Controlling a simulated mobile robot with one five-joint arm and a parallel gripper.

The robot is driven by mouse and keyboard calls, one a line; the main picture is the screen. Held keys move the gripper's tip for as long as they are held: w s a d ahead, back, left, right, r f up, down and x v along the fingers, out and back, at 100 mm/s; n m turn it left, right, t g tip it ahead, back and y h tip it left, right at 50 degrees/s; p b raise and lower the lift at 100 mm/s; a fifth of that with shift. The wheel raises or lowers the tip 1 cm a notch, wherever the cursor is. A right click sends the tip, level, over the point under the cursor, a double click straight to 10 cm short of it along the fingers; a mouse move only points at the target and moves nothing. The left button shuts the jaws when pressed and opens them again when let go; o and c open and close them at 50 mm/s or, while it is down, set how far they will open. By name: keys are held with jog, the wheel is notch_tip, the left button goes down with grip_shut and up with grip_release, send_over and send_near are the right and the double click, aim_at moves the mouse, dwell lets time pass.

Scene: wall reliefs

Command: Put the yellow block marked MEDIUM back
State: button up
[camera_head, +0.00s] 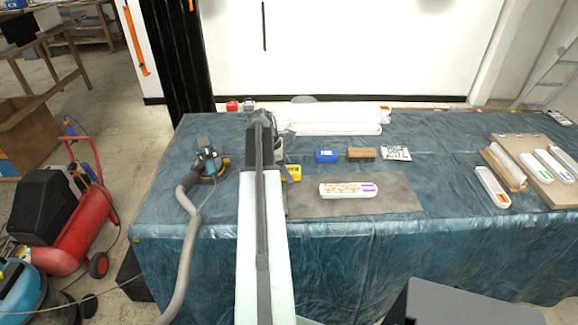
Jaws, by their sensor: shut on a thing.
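The yellow block (293,172) shows just right of the end of my arm, at the back left corner of a grey mat. Its left part is hidden by my arm, and dark marks on its face are too small to read. My gripper (279,162) is shut on the yellow block; its fingertips are mostly hidden by the arm. I cannot tell whether the block touches the table or hangs just above it. A blue block (327,156) and a brown block (362,153) stand in a row to its right, with a white packet (396,153) beyond.
A white tray with a speckled relief (348,190) lies on the grey mat (395,203). A sander with a hose (208,163) stands left of my arm. Long white mouldings (335,128) lie behind. Boards with white pieces (545,165) lie at right.

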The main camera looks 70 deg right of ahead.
jog(key=b, duration=0.1)
send_over(292, 161)
jog(key=w, duration=0.1)
jog(key=shift+w+a+f, duration=0.15)
jog(key=shift+a+f, duration=0.15)
jog(key=shift+f, duration=0.35)
jog(key=f+b, duration=0.2)
jog(key=b, duration=0.1)
jog(key=f+b, duration=0.1)
jog(key=f, duration=0.1)
jog(key=shift+w+d, duration=0.1)
jog(key=shift+d, duration=0.2)
jog(key=shift+a+b, duration=0.1)
jog(key=shift+b, duration=0.25)
jog(key=o, duration=1.2)
jog(key=shift+a, duration=0.15)
jog(key=shift+r+p, duration=0.25)
jog(key=shift+p, duration=0.15)
jog(key=p+v, duration=0.5)
jog(key=v, duration=0.1)
jog(key=p+v, duration=0.6)
jog(key=shift+d, duration=0.2)
